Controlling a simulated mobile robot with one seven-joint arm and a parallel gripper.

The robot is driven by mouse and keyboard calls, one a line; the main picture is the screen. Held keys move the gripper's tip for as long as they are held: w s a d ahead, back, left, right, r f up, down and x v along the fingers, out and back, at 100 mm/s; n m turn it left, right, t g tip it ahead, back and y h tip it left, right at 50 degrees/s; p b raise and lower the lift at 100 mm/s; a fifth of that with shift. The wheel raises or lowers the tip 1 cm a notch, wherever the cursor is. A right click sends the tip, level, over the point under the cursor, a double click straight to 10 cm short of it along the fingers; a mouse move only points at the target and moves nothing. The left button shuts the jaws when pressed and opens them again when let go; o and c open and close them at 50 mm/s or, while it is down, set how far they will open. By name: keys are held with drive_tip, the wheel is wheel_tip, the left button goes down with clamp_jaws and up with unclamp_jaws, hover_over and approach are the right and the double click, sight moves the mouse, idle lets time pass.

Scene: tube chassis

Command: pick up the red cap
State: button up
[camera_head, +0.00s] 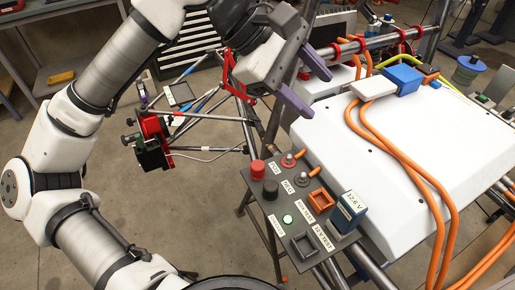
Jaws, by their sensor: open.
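The red cap (257,168) is a small round knob-like piece at the upper left corner of a grey panel (289,234). It stands beside a black cap (270,190) of similar shape. My gripper (318,97) is above and to the right of the red cap, apart from it. Its two purple fingers are spread wide with nothing between them. The red cap is in plain view and not covered by the gripper.
The panel also carries metal terminals, a lit green button, an orange socket (320,200), a grey socket and a blue voltage display (348,211). A white box (400,145) with orange cables lies to the right. A red-and-black device on tubes (154,140) stands left.

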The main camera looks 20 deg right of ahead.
drive_tip(key=w+a+f+t+y, duration=0.1)
drive_tip(key=w+a+f+y, duration=0.35)
drive_tip(key=f, duration=0.25)
drive_tip(key=y+p, duration=0.2)
drive_tip(key=y, duration=0.1)
hover_over(258, 164)
drive_tip(key=w+a, duration=0.1)
wheel_tip(258, 164, down, 10)
drive_tip(key=shift+f, duration=0.15)
drive_tip(key=f, duration=0.1)
drive_tip(key=f+p, duration=0.1)
drive_tip(key=f, duration=0.1)
drive_tip(key=s+f+p, duration=0.1)
drive_tip(key=shift+d+f, duration=0.2)
drive_tip(key=shift+d, duration=0.2)
drive_tip(key=shift+f+t, duration=0.3)
drive_tip(key=shift+f, duration=0.3)
drive_tip(key=c, duration=1)
drive_tip(key=shift+r, duration=0.1)
